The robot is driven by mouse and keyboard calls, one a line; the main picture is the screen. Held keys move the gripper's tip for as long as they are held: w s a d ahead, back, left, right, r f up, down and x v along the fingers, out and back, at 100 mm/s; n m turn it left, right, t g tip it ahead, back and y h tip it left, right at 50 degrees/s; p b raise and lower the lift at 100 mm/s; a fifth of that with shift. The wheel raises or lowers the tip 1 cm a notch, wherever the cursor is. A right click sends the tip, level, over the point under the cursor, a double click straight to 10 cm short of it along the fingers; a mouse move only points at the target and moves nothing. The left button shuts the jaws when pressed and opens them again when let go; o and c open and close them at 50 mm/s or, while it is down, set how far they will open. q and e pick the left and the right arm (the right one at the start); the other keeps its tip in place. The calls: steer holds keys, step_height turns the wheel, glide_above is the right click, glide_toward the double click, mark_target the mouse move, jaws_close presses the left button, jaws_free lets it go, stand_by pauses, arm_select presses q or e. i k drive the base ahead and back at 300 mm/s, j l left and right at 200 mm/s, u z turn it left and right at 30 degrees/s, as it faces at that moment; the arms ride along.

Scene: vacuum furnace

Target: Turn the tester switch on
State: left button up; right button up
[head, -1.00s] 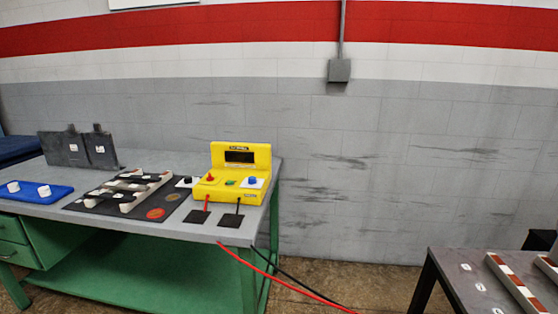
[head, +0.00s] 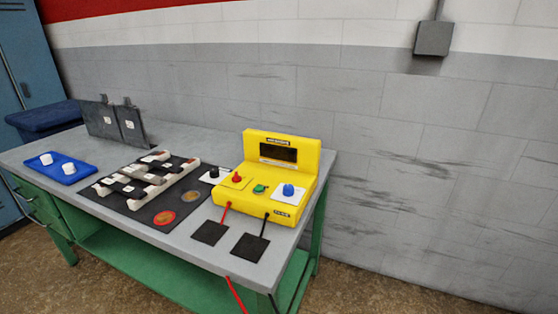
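The yellow tester (head: 284,172) stands at the right end of the grey workbench top (head: 200,246). It has a dark display (head: 278,152) on its upright back. On its sloped front are a red knob (head: 237,178), a small green control (head: 260,189) and a blue knob (head: 288,190) on a white plate. Which of these is the switch, and its position, I cannot tell. A small black knob on a white plate (head: 214,173) sits just left of the tester. Neither of my grippers is in view.
Red and black leads run from the tester to two black pads (head: 210,233) in front. A black mat (head: 130,205) with white blocks lies left of it, then a blue tray (head: 68,174) with white pieces. Grey panels (head: 115,122) stand behind. Floor is clear in front.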

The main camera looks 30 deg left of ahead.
mark_target(236, 179)
steer(key=i+l+u, duration=0.9)
steer(key=k+l, duration=0.05)
steer(key=k, duration=0.05)
